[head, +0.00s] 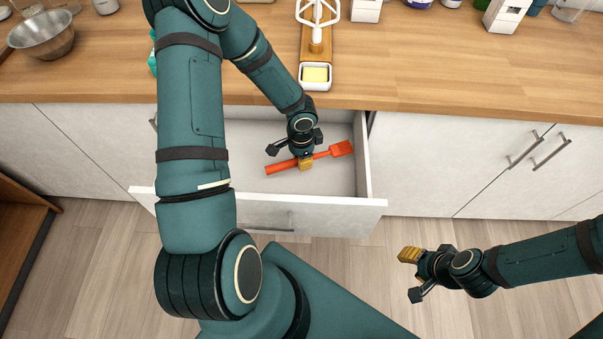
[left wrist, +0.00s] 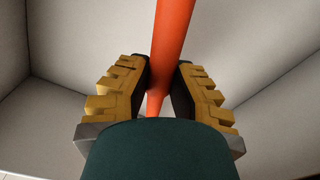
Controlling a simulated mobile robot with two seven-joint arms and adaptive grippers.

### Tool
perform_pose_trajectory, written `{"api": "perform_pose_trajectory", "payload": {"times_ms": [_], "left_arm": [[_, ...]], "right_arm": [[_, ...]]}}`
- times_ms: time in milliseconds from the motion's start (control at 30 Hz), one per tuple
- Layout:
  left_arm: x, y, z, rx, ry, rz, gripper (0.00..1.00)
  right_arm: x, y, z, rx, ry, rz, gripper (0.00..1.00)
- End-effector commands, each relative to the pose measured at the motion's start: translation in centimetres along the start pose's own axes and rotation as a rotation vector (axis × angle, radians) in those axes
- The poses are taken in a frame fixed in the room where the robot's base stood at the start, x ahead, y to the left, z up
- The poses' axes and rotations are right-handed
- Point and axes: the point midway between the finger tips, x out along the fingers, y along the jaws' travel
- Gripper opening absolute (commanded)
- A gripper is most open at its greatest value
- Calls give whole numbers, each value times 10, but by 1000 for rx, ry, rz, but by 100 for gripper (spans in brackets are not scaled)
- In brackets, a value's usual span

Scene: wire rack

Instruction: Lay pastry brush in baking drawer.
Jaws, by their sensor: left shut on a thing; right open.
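The pastry brush (head: 340,149) is orange-red with a long handle and a flat, wide head. It is inside the open white drawer (head: 363,150), slanting with its head toward the right. My left gripper (head: 305,164) reaches down into the drawer and is shut on the brush's handle. In the left wrist view the orange handle (left wrist: 174,40) runs between the two yellow fingers of the left gripper (left wrist: 163,90). Whether the brush touches the drawer floor I cannot tell. My right gripper (head: 409,273) is open and empty, out over the floor at the lower right.
The wooden counter (head: 430,65) lies above the drawer. A metal bowl (head: 42,38) is at far left. Closed cabinets with handles (head: 523,150) flank the drawer.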

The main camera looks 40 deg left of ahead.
Motion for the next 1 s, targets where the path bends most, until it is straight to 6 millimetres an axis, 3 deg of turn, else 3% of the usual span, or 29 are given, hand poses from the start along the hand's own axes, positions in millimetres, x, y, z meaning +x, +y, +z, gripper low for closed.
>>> {"api": "perform_pose_trajectory", "payload": {"times_ms": [33, 267, 500, 1000], "left_arm": [[12, 0, 0, 0, -1, 1, 0], [29, 0, 1, 0, -1, 0, 0], [62, 0, 1, -1, -1, 1, 0], [70, 0, 1, 0, 0, -1, 0]], "right_arm": [[5, 2, 0, 0, 2, 0, 42], [9, 3, -1, -1, 5, 0, 42], [20, 7, -2, -1, 10, 0, 42], [25, 9, -3, -2, 13, 1, 42]]}}
